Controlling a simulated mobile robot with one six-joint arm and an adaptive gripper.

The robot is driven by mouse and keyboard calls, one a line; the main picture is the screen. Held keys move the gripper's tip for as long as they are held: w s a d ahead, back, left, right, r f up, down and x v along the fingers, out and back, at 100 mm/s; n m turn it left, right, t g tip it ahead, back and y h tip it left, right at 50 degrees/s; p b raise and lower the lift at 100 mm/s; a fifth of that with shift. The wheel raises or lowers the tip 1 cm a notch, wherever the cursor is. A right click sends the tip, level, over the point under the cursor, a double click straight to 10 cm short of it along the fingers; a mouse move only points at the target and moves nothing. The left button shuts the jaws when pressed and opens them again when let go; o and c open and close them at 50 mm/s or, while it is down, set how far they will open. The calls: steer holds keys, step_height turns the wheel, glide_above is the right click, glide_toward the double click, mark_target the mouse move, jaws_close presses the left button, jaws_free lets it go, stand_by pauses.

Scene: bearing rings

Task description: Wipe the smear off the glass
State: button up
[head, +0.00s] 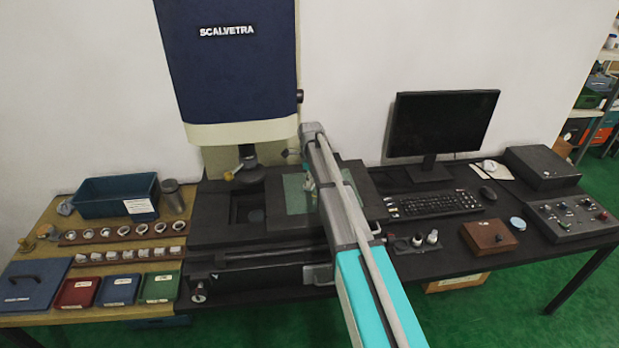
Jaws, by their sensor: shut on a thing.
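The glass (293,202) is a pale green pane set in the dark stage of the blue and cream measuring machine. My arm reaches over it from the lower right. My gripper (309,187) points down at the right part of the glass and is partly hidden by my own arm link. It is shut on a small pale thing too small and too covered to identify. I cannot tell whether that thing touches the glass. No smear can be made out at this size; part of the glass is hidden behind my arm.
The machine's head (246,165) hangs left of the glass. A monitor (441,125) and keyboard (433,204) stand to the right, with a wooden box (488,237) and control panel (573,219). Ring racks (120,233), a blue bin (115,198) and coloured trays (118,289) fill the left bench.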

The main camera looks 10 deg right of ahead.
mark_target(312, 195)
steer(key=shift+s, duration=0.25)
steer(key=shift+s, duration=1.75)
steer(key=shift+s+a+r, duration=0.1)
steer(key=shift+s, duration=1.7)
steer(key=shift+r+p, duration=0.1)
steer(key=shift+p, duration=0.25)
step_height(312, 195, up, 6)
steer(key=p, duration=0.6)
step_height(312, 195, up, 3)
steer(key=p, duration=0.3)
